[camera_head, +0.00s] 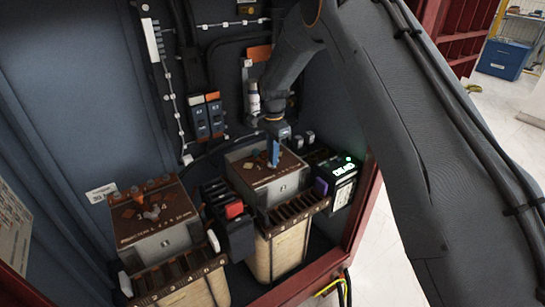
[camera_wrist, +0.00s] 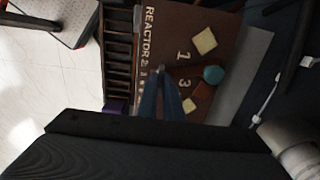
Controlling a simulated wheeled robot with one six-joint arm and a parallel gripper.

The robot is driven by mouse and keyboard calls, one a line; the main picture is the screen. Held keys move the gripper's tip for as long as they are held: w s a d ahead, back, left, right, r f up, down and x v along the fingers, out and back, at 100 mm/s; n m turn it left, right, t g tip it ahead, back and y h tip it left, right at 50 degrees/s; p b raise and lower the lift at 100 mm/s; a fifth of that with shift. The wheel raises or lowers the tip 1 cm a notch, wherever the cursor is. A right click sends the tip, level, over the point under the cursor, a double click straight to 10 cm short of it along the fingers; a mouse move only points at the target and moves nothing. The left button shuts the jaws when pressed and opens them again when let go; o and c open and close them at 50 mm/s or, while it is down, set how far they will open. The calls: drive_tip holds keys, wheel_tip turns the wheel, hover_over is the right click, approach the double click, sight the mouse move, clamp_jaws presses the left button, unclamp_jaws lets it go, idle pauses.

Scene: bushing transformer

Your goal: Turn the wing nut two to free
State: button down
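My gripper (camera_head: 274,155) points down with blue fingers over the brown top plate of the right-hand transformer (camera_head: 281,184). In the wrist view the fingers of my gripper (camera_wrist: 162,76) are close together, and their tips meet a small grey bit on the brown plate (camera_wrist: 178,25) marked "REACTOR 2". This may be the wing nut, but the fingers hide most of it. I cannot tell whether they grip it. A teal round knob (camera_wrist: 213,75) is just right of the tips.
A black unit with a red block (camera_head: 235,210) stands between the transformers. A black box with a lit green display (camera_head: 343,172) is to the right. Slotted brown strips (camera_head: 297,211) run along the front. The cabinet's red frame (camera_head: 362,211) bounds the right side.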

drive_tip(key=shift+n, duration=0.3)
drive_tip(key=n+b, duration=0.2)
drive_tip(key=shift+f+n, duration=0.1)
drive_tip(key=shift+n, duration=0.2)
drive_tip(key=n+b, duration=0.1)
drive_tip(key=n, duration=0.3)
drive_tip(key=shift+n+b, duration=0.3)
drive_tip(key=shift+b, duration=0.05)
drive_tip(key=n+b, duration=0.1)
drive_tip(key=n, duration=0.3)
drive_tip(key=shift+s, duration=0.1)
drive_tip(key=shift+n+b, duration=0.55)
drive_tip(key=shift+n, duration=1.55)
drive_tip(key=c, duration=1.9)
unclamp_jaws()
drive_tip(key=shift+r, duration=0.2)
